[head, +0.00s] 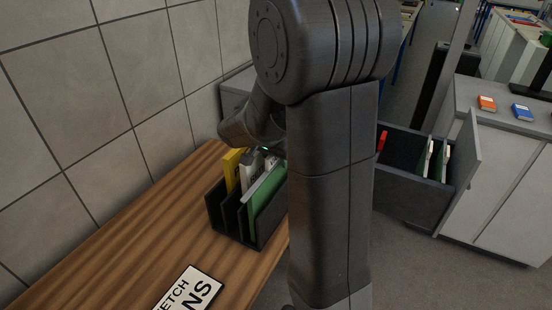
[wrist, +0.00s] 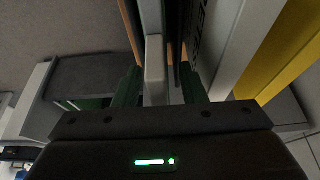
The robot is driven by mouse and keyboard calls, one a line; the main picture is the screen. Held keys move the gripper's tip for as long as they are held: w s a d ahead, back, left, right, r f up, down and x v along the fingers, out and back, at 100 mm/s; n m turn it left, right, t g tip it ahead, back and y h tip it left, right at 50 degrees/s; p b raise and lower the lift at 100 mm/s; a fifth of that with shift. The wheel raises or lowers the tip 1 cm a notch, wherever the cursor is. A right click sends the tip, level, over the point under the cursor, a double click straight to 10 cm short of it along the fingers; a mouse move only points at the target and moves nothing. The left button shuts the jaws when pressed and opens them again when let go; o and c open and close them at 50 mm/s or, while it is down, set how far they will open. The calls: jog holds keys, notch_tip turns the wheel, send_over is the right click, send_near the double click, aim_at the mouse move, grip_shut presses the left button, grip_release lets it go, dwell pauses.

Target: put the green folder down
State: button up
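The green folder (head: 265,196) stands upright in the right slot of a black rack (head: 270,226) on the wooden table. My gripper is mostly hidden behind my arm in the head view, just above and behind the rack. In the wrist view my gripper (wrist: 160,85) is open, with a finger on each side of a pale upright edge (wrist: 154,70). Gaps show between that edge and the fingers. The edge appears to be the green folder's, but its green face is hard to make out there.
A grey-white lettered folder (head: 250,172) and a yellow folder (head: 233,168) stand left of the green one. A sign (head: 190,290) lies on the table. A tiled wall bounds the left. At right, an open drawer (head: 412,202) holds folders. An orange box (head: 487,103) and a blue box (head: 521,112) lie on the cabinet.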

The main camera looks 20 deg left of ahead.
jog(key=v, duration=1.2)
jog(key=shift+r, duration=0.2)
